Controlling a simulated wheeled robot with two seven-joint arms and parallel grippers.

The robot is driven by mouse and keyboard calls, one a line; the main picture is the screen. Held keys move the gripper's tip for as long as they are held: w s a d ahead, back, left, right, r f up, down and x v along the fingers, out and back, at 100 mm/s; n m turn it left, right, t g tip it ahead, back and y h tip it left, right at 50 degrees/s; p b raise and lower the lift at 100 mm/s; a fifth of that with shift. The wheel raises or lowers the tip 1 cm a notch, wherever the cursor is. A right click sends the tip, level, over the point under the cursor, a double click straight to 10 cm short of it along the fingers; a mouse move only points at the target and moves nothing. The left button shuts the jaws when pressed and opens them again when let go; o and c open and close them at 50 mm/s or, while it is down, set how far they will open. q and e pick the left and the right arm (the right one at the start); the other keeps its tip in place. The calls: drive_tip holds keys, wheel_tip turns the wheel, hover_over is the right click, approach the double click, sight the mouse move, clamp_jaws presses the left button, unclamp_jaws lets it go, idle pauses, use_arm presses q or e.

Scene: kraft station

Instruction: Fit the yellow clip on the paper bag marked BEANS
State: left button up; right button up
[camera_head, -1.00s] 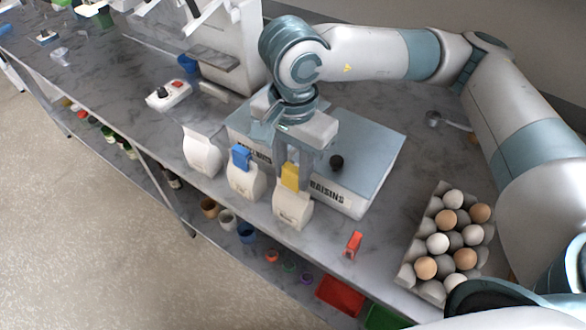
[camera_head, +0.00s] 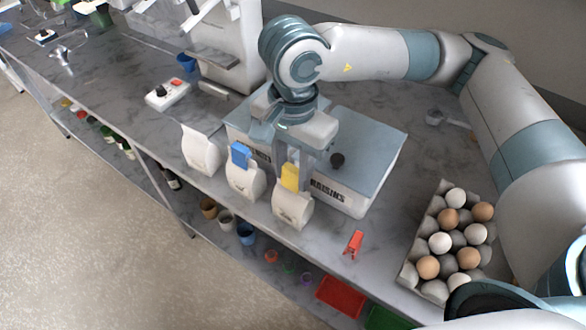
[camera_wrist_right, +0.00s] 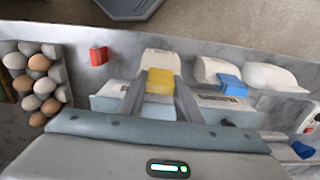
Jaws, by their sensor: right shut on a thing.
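The yellow clip (camera_head: 291,177) is at the top of the rightmost white paper bag (camera_head: 292,209). The marking on that bag is too small to read. My right gripper (camera_head: 292,168) points down over this bag and is shut on the yellow clip. In the right wrist view the clip (camera_wrist_right: 160,81) sits between my two fingers, against the top of the bag (camera_wrist_right: 161,60). Whether the clip grips the bag's fold cannot be told. My left gripper is not in view.
A middle bag (camera_head: 245,183) wears a blue clip (camera_head: 241,155); a bag without a clip (camera_head: 200,150) stands to its left. A red clip (camera_head: 354,244) lies on the counter near the front edge. Behind stands a bin marked RAISINS (camera_head: 345,197). An egg tray (camera_head: 409,273) is at right.

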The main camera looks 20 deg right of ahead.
drive_tip(key=shift+f, duration=0.15)
drive_tip(key=o, duration=2.1)
drive_tip(key=shift+r, duration=1.55)
drive_tip(key=shift+r, duration=3)
drive_tip(key=shift+p, duration=0.3)
